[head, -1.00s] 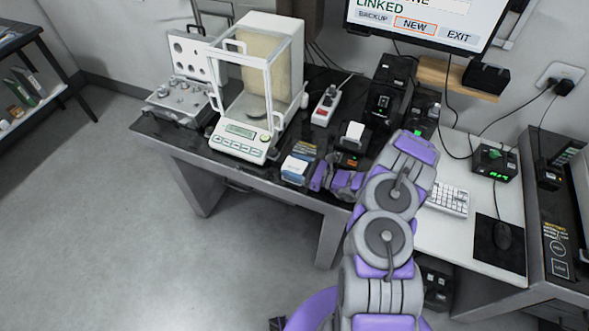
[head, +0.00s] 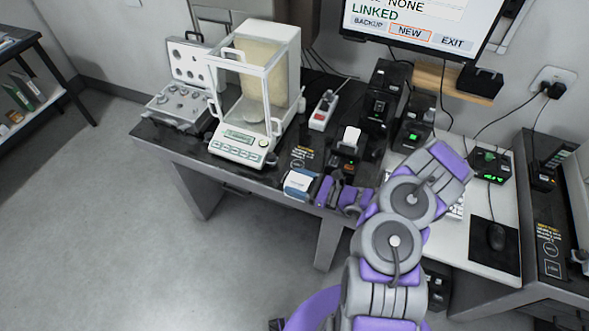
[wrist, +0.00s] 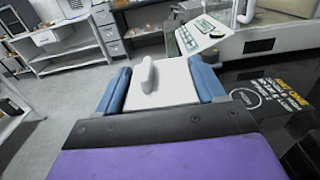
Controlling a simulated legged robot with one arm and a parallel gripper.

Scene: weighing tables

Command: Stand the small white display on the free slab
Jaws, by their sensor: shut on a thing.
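The small white display (head: 300,180) is held between the blue fingers of my gripper (head: 299,187), over the front edge of the dark table. In the wrist view, it is a pale panel (wrist: 178,88) with a grey raised piece on its near face. My gripper's blue fingers (wrist: 163,86) press on both its sides. A black slab with printed text (head: 302,155) lies just behind it, right of the balance; it also shows at the right in the wrist view (wrist: 268,98). I cannot tell whether the display touches anything below. My wrist hides part of the table.
A glass-walled balance (head: 262,95) stands close left, with an open weight case (head: 178,105) beyond. A small printer (head: 348,148) and black devices (head: 385,95) stand behind and right. Another dark slab with printed text (head: 553,245) is at far right. The floor in front is clear.

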